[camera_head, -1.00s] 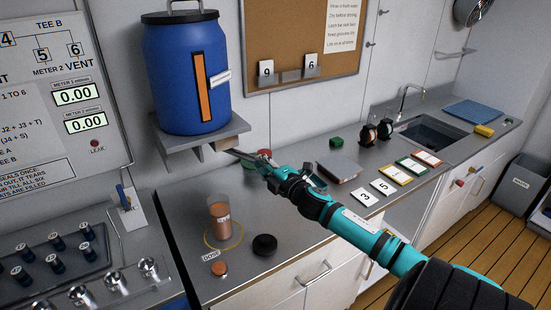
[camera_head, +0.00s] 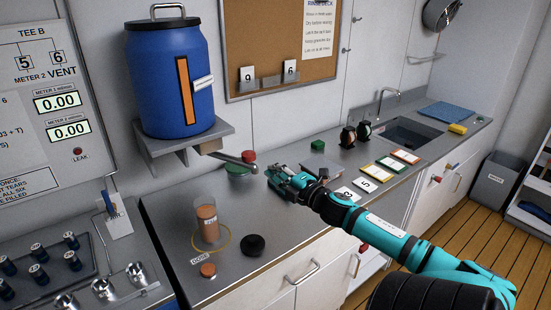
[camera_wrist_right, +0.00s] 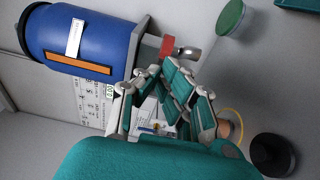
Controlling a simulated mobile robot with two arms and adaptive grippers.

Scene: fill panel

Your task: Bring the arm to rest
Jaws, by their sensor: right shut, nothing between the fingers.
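My right gripper (camera_head: 272,173) is shut and empty. It hangs over the counter (camera_head: 300,232), just right of the metal tap (camera_head: 236,160) under the blue barrel (camera_head: 172,85), and does not touch the tap. In the wrist view the shut fingers (camera_wrist_right: 163,68) appear in front of the barrel's shelf, close to a red piece (camera_wrist_right: 167,47) at the tap. My right arm comes in from the lower right. My left gripper is not in view.
A clear beaker with orange-brown contents (camera_head: 207,226) stands at a yellow ring on the counter. A black round lid (camera_head: 253,245) and an orange cap (camera_head: 208,270) lie near it. Numbered cards (camera_head: 366,185) and a sink (camera_head: 410,135) are further right.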

